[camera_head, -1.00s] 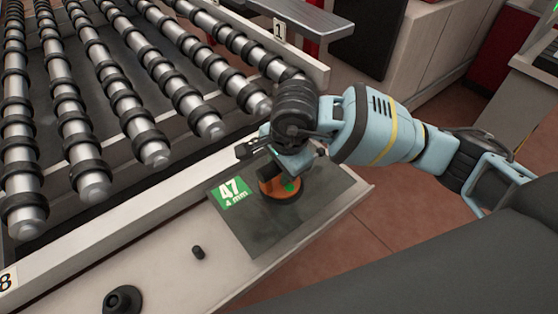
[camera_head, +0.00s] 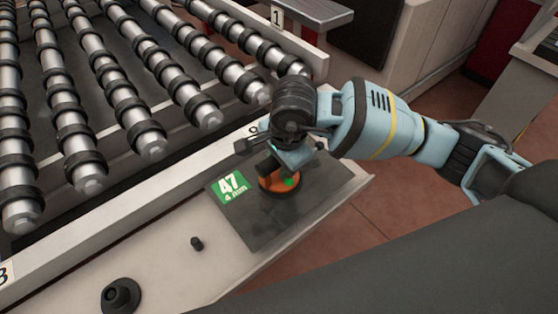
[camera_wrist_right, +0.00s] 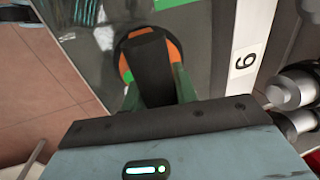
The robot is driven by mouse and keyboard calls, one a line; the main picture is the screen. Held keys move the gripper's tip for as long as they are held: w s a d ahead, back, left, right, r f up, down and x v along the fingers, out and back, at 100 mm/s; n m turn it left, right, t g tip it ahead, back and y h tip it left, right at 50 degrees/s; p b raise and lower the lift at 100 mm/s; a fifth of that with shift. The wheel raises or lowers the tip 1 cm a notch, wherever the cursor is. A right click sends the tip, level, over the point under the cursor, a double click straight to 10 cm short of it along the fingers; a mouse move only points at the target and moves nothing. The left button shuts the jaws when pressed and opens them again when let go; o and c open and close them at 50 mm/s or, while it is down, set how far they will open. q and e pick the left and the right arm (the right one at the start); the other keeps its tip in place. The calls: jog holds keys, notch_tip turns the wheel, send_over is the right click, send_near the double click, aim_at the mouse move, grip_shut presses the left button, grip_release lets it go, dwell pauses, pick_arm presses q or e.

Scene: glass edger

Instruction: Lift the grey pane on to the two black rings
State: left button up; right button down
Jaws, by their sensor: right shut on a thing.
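The grey pane (camera_head: 315,204) lies on the pale ledge, with a green "47 4 mm" label (camera_head: 230,187) on its left corner. An orange and black suction lifter (camera_head: 268,184) sits on the pane. My right gripper (camera_head: 274,168) is shut on the lifter's dark handle, above the pane. In the right wrist view, the fingers close around the dark handle (camera_wrist_right: 150,70), and the pane (camera_wrist_right: 195,60) shows beneath. Black rings (camera_head: 88,163) ring the silver rollers behind the ledge; I cannot tell which two are meant. My left gripper is out of view.
The pale ledge (camera_head: 175,275) carries a small black peg (camera_head: 197,243) and a round black knob-like piece (camera_head: 121,296) left of the pane. A raised rail separates the ledge from the rollers. Number plate "1" (camera_head: 277,16) stands at the far end.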

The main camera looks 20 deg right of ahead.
jog(key=shift+w+f, duration=0.1)
jog(key=shift+f, duration=0.1)
dwell(0.6)
jog(key=c, duration=1.1)
grip_release()
jog(key=shift+o, duration=0.4)
jog(key=shift+f, duration=0.25)
jog(key=shift+r, duration=0.15)
